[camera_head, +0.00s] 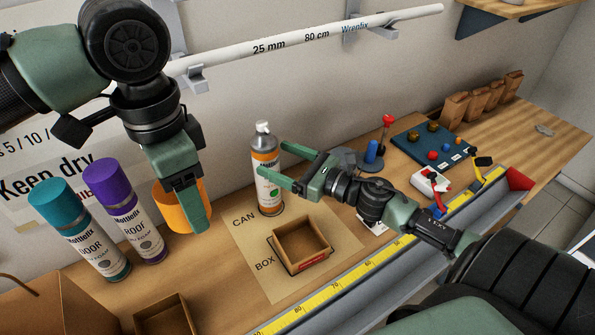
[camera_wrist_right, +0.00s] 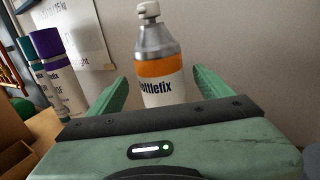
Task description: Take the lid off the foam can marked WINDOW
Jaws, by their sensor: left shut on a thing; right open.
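The foam can with an orange band (camera_head: 265,165) stands upright on the paper mat's CAN area. Its white nozzle is bare on top; the word WINDOW is not readable. My left gripper (camera_head: 190,212) is shut on an orange lid (camera_head: 170,209), left of the can and apart from it. The fingers partly hide the lid. My right gripper (camera_head: 273,160) is open at the can, one finger crossing in front of its body. In the right wrist view, the can (camera_wrist_right: 162,87) shows between the open fingers (camera_wrist_right: 160,88).
A small open box (camera_head: 322,252) sits on the mat (camera_head: 242,246). A grey channel with a yellow tape (camera_head: 395,247) runs along the front. A pipe (camera_head: 290,41) hangs above.

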